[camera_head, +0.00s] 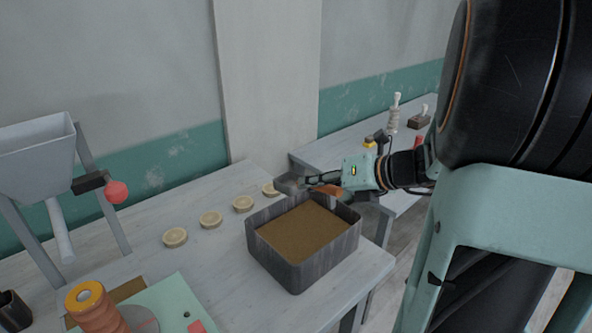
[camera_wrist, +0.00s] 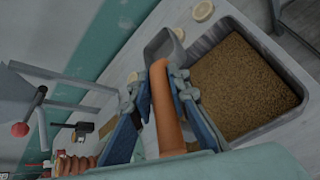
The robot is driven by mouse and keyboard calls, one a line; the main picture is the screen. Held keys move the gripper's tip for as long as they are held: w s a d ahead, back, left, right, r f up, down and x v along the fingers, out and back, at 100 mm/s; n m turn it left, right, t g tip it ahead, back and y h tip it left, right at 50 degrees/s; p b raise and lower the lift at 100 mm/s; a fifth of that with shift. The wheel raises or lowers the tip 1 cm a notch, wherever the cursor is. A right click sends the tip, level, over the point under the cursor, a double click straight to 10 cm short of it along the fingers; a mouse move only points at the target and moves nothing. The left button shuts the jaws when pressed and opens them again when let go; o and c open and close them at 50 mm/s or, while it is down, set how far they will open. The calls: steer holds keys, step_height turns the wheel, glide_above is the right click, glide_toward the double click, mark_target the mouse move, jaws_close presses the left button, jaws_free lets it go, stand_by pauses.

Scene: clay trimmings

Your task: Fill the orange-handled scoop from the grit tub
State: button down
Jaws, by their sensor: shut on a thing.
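My gripper (camera_head: 328,180) is shut on the orange handle (camera_wrist: 163,105) of the scoop. The scoop's grey metal head (camera_head: 289,185) points left in the head view, near the back edge of the grit tub. In the wrist view the scoop head (camera_wrist: 160,46) is beyond the fingertips, beside the tub, and its inside looks empty. The dark grey grit tub (camera_head: 295,276) is a square box on the table, filled with brown grit (camera_head: 305,232) with a fairly level surface. The gripper and scoop appear above the tub's back rim; their exact height is unclear.
Several pale round discs (camera_head: 175,237) lie in a row on the white table (camera_head: 215,285) left of the tub. A grey hopper (camera_head: 38,150) with a red knob stands at the left. An orange ribbed object (camera_head: 97,308) stands at the front left. A second table (camera_head: 350,155) holds small items behind.

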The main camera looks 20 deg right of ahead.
steer(key=shift+g, duration=0.4)
steer(key=shift+w+a+f+b, duration=0.1)
steer(key=shift+f+b, duration=0.95)
steer(key=shift+f, duration=1.05)
steer(key=shift+w+f+b, duration=0.1)
steer(key=shift+f+b, duration=0.9)
steer(key=shift+f, duration=1.05)
steer(key=shift+f+b, duration=0.4)
steer(key=shift+f, duration=0.3)
steer(key=shift+r, duration=0.1)
step_height(320, 180, up, 13)
steer(key=p, duration=1.3)
